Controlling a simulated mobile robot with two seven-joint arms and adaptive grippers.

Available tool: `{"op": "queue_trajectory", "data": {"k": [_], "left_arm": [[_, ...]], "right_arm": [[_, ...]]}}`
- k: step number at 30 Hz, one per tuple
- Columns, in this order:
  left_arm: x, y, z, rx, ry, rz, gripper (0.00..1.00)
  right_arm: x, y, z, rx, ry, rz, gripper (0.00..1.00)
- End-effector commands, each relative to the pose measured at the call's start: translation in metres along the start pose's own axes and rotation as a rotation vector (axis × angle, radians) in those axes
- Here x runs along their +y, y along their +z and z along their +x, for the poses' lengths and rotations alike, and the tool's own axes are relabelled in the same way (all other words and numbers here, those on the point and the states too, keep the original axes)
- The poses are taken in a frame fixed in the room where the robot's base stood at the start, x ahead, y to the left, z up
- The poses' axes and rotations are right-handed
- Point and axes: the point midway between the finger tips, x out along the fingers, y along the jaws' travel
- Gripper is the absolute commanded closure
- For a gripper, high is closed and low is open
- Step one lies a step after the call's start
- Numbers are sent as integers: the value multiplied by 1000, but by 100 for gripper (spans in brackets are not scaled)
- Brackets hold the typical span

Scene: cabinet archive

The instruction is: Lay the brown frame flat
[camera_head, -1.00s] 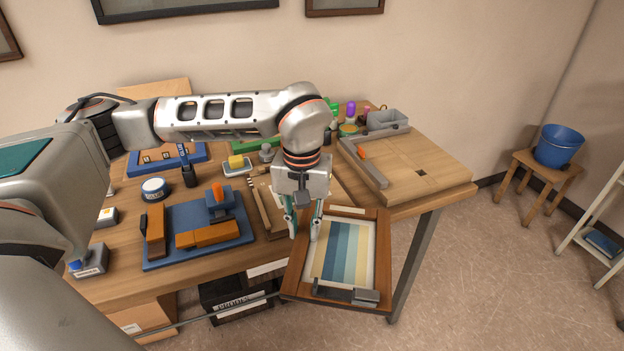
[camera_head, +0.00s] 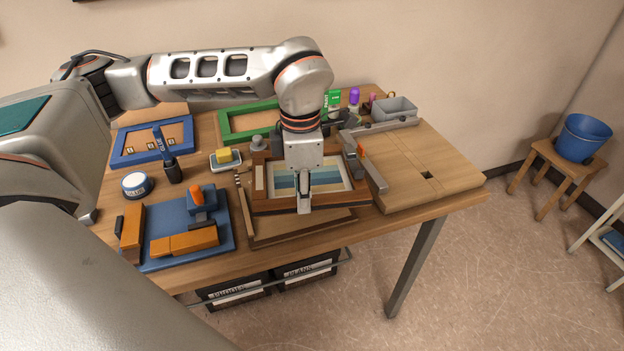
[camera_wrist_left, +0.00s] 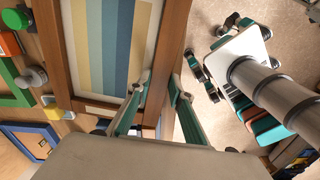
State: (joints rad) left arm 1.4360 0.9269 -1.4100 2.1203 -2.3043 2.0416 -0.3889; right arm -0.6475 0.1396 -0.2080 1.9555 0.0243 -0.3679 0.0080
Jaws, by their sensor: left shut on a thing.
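The brown frame (camera_head: 342,198) holds a print with blue, tan and cream stripes. My left gripper (camera_head: 304,204) is shut on its near rail and covers part of the print. The frame is over the table's middle, above a light brown board (camera_head: 300,229); I cannot tell whether it touches anything beneath. Its face shows foreshortened, and its exact tilt is unclear. In the left wrist view the frame (camera_wrist_left: 67,45) fills the upper left, with one rail between the fingers of the left gripper (camera_wrist_left: 158,84).
A wooden board with a grey fence (camera_head: 372,172) stands close right of the frame. A green frame (camera_head: 226,128) lies behind, a yellow block in a dish (camera_head: 226,156) to the left, and a blue mat (camera_head: 185,215) with orange blocks at the front left.

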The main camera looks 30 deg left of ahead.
Motion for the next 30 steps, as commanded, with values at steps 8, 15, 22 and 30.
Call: {"op": "queue_trajectory", "data": {"k": [8,15,22,30], "left_arm": [[0,-2,-4,-2,3,-180,100],[0,-2,-4,-2,3,-184,100],[-1,-2,-3,-3,18,-184,100],[-1,-3,14,-2,19,-185,100]], "right_arm": [[0,0,-1,-2,0,1,60],[-1,1,-1,-4,0,3,60],[-2,4,1,-3,-1,4,60],[-5,7,7,10,-4,5,60]]}}
